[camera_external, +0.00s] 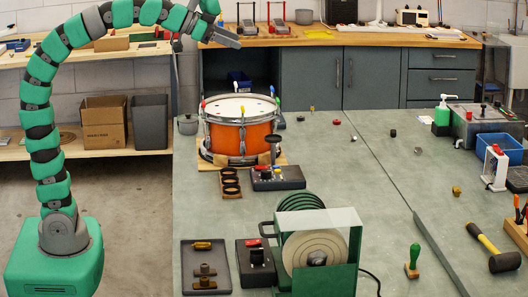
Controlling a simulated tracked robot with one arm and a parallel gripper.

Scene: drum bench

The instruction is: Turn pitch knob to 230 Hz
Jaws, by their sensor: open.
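My gripper (226,38) is at the top of the view, high above the bench and apart from everything on it. It is open and empty. A black control box (290,181) stands in front of the orange drum (241,132), with a dark knob and small red and yellow parts on top. A second black box (250,278) stands nearer, left of the green disc machine, with a dark round knob (256,256) and a red part. I cannot tell which knob sets pitch, and no Hz reading is legible.
The green disc machine (318,250) stands at the front. A tray (205,283) of small parts lies left of it, and black rings (230,183) lie near the drum. A yellow hammer (491,247) lies at right. The bench middle is mostly clear.

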